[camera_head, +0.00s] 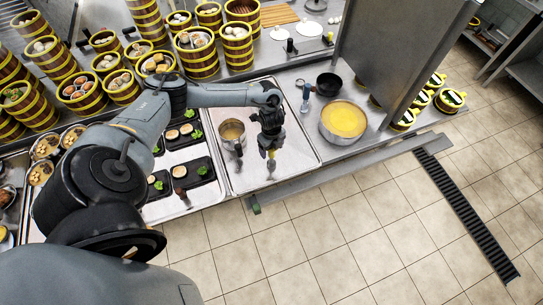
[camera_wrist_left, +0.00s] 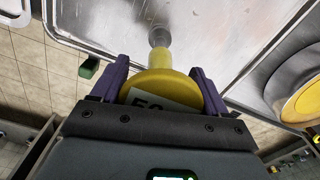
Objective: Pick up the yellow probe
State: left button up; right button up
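The yellow probe (camera_head: 271,155) hangs below my left gripper (camera_head: 268,146), over the bare metal tray (camera_head: 292,160) on the counter. In the left wrist view the probe (camera_wrist_left: 160,84) shows a round yellow head with a partly hidden printed label, a yellow stem and a grey tip pointing away from the camera. The purple fingers of my left gripper (camera_wrist_left: 162,92) lie on both sides of the round head and appear closed against it. The gripper hides part of the probe in the head view. My right gripper is not in view.
A small pot (camera_head: 231,133) stands on the tray's left side. A large pot of yellow food (camera_head: 343,121) and a dark pan (camera_head: 328,84) stand to the right. Steamer baskets (camera_head: 196,52) crowd the back. Dark food plates (camera_head: 187,174) lie left. A metal partition (camera_head: 395,45) rises at right.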

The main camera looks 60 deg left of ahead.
pick_arm(q)
jog(key=c, duration=0.9)
jog(key=shift+r, duration=0.15)
